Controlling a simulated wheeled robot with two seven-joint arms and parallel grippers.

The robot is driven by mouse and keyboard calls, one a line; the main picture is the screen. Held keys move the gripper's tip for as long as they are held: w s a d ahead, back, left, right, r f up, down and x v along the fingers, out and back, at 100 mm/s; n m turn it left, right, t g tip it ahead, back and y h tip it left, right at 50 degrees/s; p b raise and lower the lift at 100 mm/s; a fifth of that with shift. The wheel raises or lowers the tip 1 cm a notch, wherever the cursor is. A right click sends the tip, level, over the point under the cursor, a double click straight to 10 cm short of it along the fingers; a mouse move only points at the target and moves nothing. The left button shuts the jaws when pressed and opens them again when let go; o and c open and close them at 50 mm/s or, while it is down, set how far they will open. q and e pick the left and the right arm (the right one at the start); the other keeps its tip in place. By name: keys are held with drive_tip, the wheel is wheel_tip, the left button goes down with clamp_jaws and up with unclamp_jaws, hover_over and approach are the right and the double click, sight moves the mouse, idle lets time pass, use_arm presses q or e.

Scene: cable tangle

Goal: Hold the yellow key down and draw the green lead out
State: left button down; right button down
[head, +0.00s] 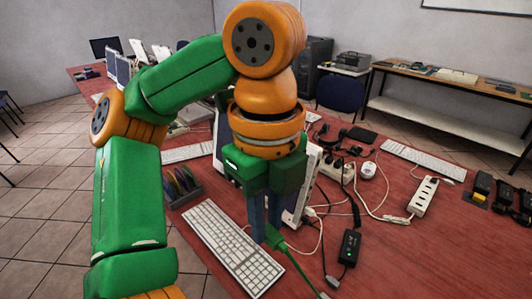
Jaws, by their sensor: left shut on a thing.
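My left gripper (265,236) points down over the red table, with its blue fingers shut on the green lead (291,257). The lead's thicker green end is at the fingertips, and its cable runs toward the lower right of the head view. The fingers partly hide that end, and I cannot tell whether it is clear of the table or plugged into anything. A small yellow patch (479,197) shows on a black block at the right; I cannot tell whether it is the yellow key. My right gripper is not in view.
A white keyboard (232,248) lies just left of the fingers. A black adapter (349,246) lies to the right. White cables tangle near a white power strip (423,196) and a mouse (368,170). The red table (420,262) is mostly clear at the lower right.

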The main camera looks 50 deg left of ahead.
use_arm(q)
drive_tip(key=shift+s+r, duration=0.15)
drive_tip(key=shift+r, duration=0.45)
drive_tip(key=shift+s+r, duration=0.15)
drive_tip(key=shift+r, duration=0.4)
wheel_tip(320, 180, down, 13)
drive_tip(key=a, duration=0.1)
drive_tip(key=shift+w+a, duration=0.2)
drive_tip(key=shift+a, duration=0.1)
wheel_tip(320, 180, down, 12)
drive_tip(key=a, duration=0.1)
drive_tip(key=shift+w+a+f, duration=0.15)
drive_tip(key=shift+a+f, duration=0.05)
drive_tip(key=shift+a, duration=0.15)
drive_tip(key=shift+a, duration=0.1)
drive_tip(key=s+a+r, duration=0.2)
drive_tip(key=a+r, duration=0.1)
drive_tip(key=a, duration=0.6)
drive_tip(key=shift+s+r, duration=0.2)
drive_tip(key=shift+s, duration=0.15)
